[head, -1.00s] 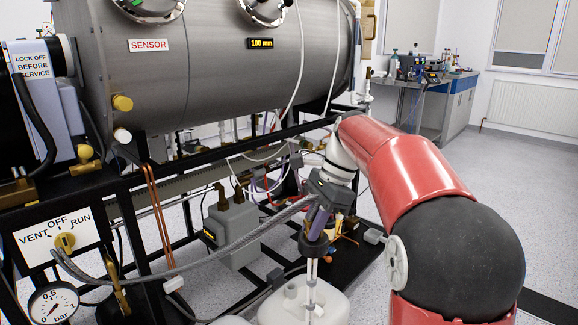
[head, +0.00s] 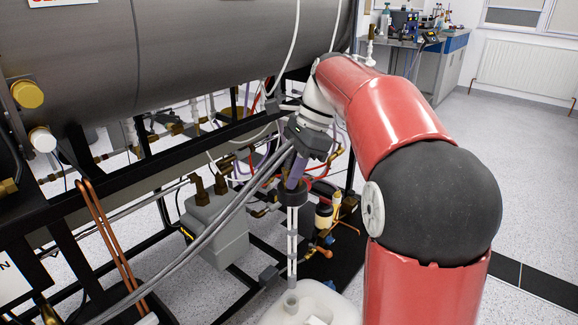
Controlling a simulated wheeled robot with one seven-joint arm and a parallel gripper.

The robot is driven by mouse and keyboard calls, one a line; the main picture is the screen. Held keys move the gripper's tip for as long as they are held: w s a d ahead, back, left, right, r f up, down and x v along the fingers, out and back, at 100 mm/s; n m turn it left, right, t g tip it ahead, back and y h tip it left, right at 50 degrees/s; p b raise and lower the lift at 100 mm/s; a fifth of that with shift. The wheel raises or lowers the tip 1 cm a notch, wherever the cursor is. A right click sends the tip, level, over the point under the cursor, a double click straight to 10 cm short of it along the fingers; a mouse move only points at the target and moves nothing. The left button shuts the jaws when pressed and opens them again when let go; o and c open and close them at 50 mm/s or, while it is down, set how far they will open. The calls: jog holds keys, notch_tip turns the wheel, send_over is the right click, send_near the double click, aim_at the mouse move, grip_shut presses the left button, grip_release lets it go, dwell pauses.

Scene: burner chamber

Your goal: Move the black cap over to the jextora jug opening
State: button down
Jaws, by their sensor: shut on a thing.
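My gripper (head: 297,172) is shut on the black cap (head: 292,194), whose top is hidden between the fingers. Thin pale tubes (head: 292,240) hang straight down from the cap. The white jug (head: 335,305) stands below at the bottom edge, partly cut off by the frame and by my arm. Its raised round opening (head: 291,299) lies almost directly under the tubes in the picture. The cap is well above the jug, apart from it. I cannot tell whether the tube ends are inside the opening, above it or behind it.
A black frame (head: 190,150) under the large grey cylinder (head: 180,60) runs along the left. A grey pump-like box (head: 215,225) stands left of the cap. Grey braided hoses (head: 225,215) slant up towards my gripper. Open floor (head: 530,200) lies on the right.

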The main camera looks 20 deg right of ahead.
aim_at(292, 197)
jog(key=shift+s+a, duration=0.1)
jog(key=shift+f+b, duration=1.6)
jog(key=shift+f, duration=1.3)
jog(key=shift+r+p, duration=0.1)
jog(key=shift+p, duration=0.65)
jog(key=shift+f, duration=0.2)
